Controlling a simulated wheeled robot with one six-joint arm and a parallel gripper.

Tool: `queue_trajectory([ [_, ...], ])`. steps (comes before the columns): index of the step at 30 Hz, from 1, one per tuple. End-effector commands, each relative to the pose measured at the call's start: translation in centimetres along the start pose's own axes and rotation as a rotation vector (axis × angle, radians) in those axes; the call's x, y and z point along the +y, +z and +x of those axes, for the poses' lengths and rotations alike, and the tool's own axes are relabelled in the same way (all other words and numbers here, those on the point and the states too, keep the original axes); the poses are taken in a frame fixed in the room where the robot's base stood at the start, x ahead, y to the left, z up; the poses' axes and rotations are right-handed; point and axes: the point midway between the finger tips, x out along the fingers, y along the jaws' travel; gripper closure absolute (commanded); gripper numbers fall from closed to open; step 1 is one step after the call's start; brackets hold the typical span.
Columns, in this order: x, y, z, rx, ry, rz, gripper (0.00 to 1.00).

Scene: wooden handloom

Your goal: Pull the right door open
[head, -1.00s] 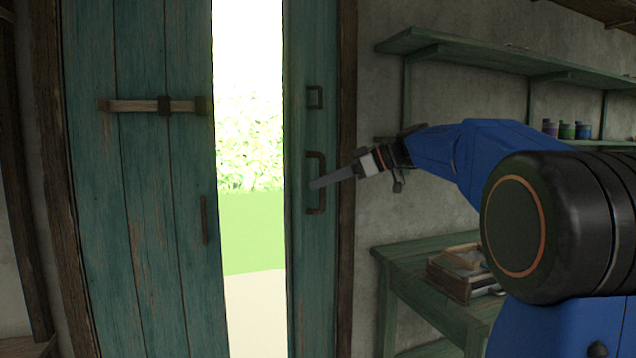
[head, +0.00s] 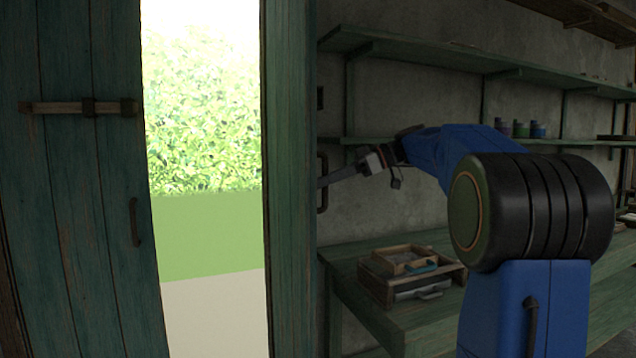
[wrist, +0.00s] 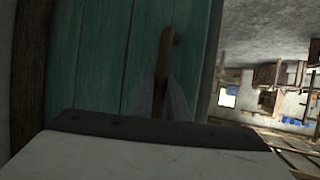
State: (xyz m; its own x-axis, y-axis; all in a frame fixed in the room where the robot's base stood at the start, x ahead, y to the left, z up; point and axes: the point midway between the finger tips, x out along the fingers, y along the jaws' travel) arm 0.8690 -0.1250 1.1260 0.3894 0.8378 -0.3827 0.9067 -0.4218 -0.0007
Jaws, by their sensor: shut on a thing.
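The right door (head: 290,180) is a teal plank panel that stands open, swung toward me, with its handle side facing right. Its dark iron handle (head: 322,190) shows in profile at the panel's right side. My gripper (head: 322,181) is shut on this handle. In the wrist view the handle (wrist: 161,60) runs down between my fingers (wrist: 161,101) against the teal planks, and its lower end is hidden. The left door (head: 75,220), with a wooden bar (head: 60,107) and a small handle (head: 134,222), stands to the left of a bright gap.
Green foliage and pale ground show through the gap. To the right, a green table (head: 400,325) holds a wooden tray (head: 435,285). Green shelves (head: 430,56) with several small jars (head: 520,130) line the wall behind my arm.

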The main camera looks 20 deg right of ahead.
Motion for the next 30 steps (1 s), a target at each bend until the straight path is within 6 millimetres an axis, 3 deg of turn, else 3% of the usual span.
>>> queue_trajectory([
  [18, 0.69, 0.23, -0.67, 0.001, 0.002, 0.000, 1.00],
  [19, 0.69, 0.22, -0.68, 0.001, 0.002, 0.000, 0.84],
  [20, 0.69, 0.22, -0.67, 0.001, 0.002, 0.000, 0.78],
  [30, 0.69, 0.25, -0.88, 0.000, 0.002, 0.000, 0.78],
])
